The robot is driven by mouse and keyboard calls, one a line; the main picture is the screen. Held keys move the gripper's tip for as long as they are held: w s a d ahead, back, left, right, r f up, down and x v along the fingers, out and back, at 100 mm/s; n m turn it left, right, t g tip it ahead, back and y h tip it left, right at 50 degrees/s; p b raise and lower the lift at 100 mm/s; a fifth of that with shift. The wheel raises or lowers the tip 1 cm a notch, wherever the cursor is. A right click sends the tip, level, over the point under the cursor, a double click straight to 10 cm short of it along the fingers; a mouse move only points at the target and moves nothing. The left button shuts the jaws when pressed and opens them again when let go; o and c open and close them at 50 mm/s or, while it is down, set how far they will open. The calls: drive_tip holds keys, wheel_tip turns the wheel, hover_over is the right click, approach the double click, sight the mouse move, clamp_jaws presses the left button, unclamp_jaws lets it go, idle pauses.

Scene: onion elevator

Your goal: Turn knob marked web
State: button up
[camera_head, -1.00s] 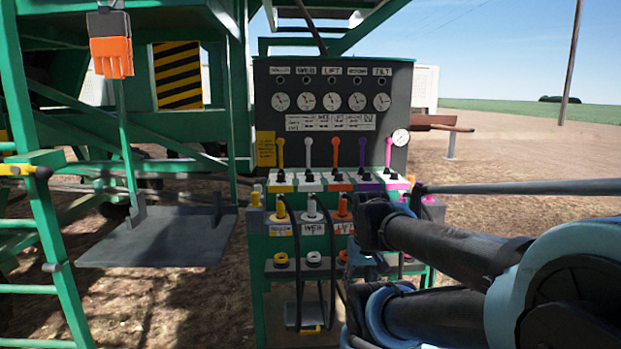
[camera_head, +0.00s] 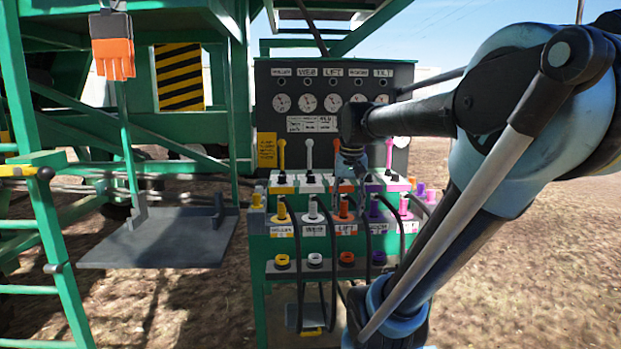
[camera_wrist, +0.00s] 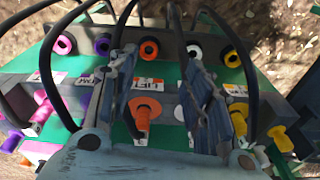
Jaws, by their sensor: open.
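The WEB label (camera_head: 308,72) is on the upper grey panel, with a small dark round knob (camera_head: 308,82) below it and a dial under that. A white lever (camera_head: 309,155) stands in the same column, above a white plug (camera_head: 313,212). My gripper (camera_head: 349,168) hangs in front of the panel's right-middle part, near the orange lift column and right of the white lever. In the wrist view my gripper (camera_wrist: 160,60) is open, its fingers either side of an orange socket (camera_wrist: 149,50) and orange plug (camera_wrist: 143,110). Nothing shows held. The orange lever is mostly hidden behind my gripper.
Dark hoses (camera_head: 328,250) hang in front of the lower sockets. A green ladder (camera_head: 40,215) and a grey platform (camera_head: 160,240) stand left. Open ground lies right.

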drive_tip(key=w+a+r+m, duration=0.2)
drive_tip(key=w+a+r, duration=0.2)
drive_tip(key=w+r, duration=0.9)
wheel_tip(320, 180, up, 6)
drive_tip(key=m+g, duration=0.1)
hover_over(311, 179)
drive_tip(key=w, duration=0.2)
drive_tip(key=f, duration=1.7)
drive_tip(key=shift+s+f, duration=0.15)
drive_tip(key=shift+s, duration=0.15)
drive_tip(key=c, duration=1.1)
